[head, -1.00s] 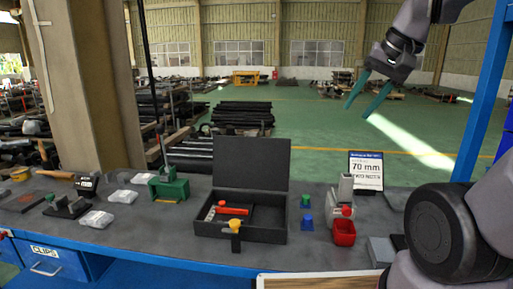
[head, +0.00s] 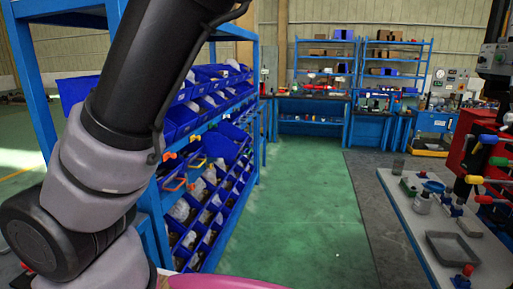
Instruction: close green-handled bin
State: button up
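A blue rack (head: 45,100) on the left holds several rows of blue bins (head: 182,118). Some bins in its middle rows stick out, with an orange handle (head: 170,157), a yellow handle (head: 197,162) and another orange handle (head: 174,184) in sight. A dark blue bin (head: 222,147) sits tilted beside them. I cannot make out a green handle on any bin; my arm hides part of the rack. My gripper is outside the picture, beyond the top edge.
Green floor (head: 290,205) is open ahead, between the rack and a grey bench (head: 420,225) on the right. The bench bears a grey tray (head: 453,248) and small items. A red stand (head: 480,155) with coloured levers is behind it. Blue shelving (head: 330,65) stands far back.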

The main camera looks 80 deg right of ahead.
aim_at(226, 140)
jog(key=l+z, duration=0.4)
jog(key=k+l+z, duration=0.1)
jog(key=l+z, duration=0.7)
jog(key=i+l+z, duration=0.15)
jog(key=l+z, duration=0.3)
jog(key=i+l+z, duration=0.1)
jog(key=l+z, duration=0.15)
jog(key=z, duration=0.15)
